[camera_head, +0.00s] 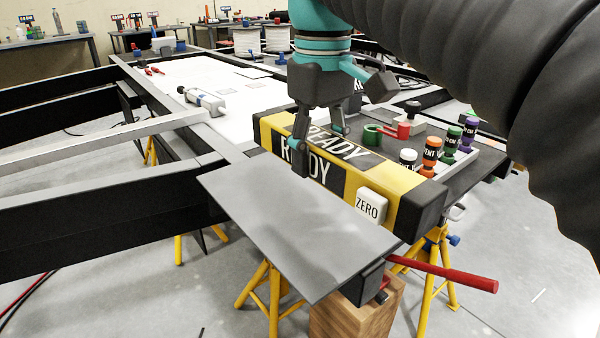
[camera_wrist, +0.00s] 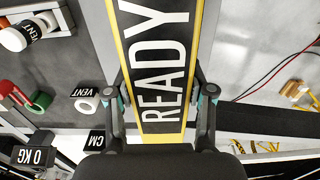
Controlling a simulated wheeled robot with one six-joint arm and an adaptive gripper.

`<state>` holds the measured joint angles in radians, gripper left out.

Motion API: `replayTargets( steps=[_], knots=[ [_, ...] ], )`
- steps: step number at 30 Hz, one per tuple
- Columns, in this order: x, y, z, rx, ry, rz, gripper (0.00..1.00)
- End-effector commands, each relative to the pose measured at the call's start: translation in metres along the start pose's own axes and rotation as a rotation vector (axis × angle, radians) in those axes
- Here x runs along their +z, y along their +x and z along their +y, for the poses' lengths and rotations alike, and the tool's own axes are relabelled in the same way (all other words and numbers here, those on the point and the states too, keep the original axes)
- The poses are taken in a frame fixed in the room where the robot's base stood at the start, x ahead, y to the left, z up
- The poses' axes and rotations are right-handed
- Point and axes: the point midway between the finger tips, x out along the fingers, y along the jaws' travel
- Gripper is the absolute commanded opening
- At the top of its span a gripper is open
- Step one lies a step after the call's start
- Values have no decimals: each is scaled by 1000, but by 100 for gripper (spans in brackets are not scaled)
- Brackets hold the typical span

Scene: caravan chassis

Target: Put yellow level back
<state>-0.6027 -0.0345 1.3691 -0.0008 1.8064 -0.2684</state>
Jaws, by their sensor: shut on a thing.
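The yellow level (camera_head: 398,177) is a long yellow bar with black end caps, black READY panels and a white ZERO button (camera_head: 370,206). My gripper (camera_head: 320,145) comes down from above and is shut across its middle, one finger on each long side. In the wrist view, the level (camera_wrist: 161,130) runs upright between the fingers (camera_wrist: 162,92), its READY panel facing the camera. In the head view it lies between a flat grey plate and a dark tray. I cannot tell whether it rests on something or hangs just above.
The grey plate (camera_head: 290,222) is bare in front of the level. Behind it, the dark tray (camera_head: 462,163) bears several coloured-cap bottles and a red and green shackle-like piece (camera_head: 388,131). A red handle (camera_head: 455,274) sticks out at front right. Chassis beams (camera_head: 100,205) lie left.

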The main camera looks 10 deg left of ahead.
Motion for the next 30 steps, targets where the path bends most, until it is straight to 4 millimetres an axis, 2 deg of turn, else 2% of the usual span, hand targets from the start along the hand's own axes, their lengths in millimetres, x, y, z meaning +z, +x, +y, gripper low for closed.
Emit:
replayTargets(
  steps=[9, 15, 22, 30],
  knots=[
    [-61, 38, 11, -1, 6, -3, 0],
    [-93, 57, 17, 0, 8, -2, 0],
    [-105, 69, 18, 0, 8, -1, 0],
    [-104, 102, 18, 0, 7, 0, 0]
  ],
)
